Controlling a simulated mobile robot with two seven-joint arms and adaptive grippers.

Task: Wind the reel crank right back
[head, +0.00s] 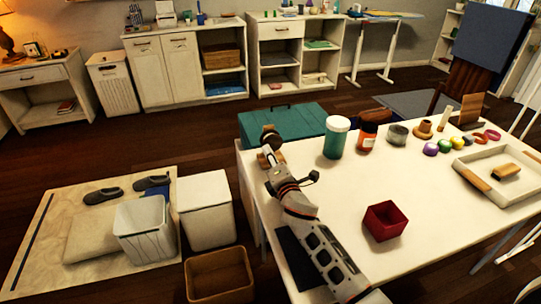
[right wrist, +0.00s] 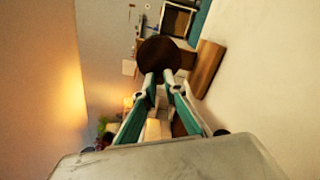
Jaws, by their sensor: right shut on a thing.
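The reel stands at the table's far left corner, with a dark round part (head: 269,133) and a light brown wooden part (head: 277,157) showing. My right gripper (head: 271,151) reaches to it from the front and covers much of it. In the right wrist view, the fingertips (right wrist: 160,77) are close together on the dark brown round crank part (right wrist: 158,52), shut on it. A brown wooden block (right wrist: 207,67) of the reel is just right of the fingers. The crank's exact angle is hard to tell. My left gripper is out of view.
A green jar (head: 336,139) and an orange-brown jar (head: 367,136) stand right of the reel. A red box (head: 385,222) sits near the table's middle. A teal chest (head: 283,119) is beyond the table (head: 345,189). White bins stand on the floor to the left.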

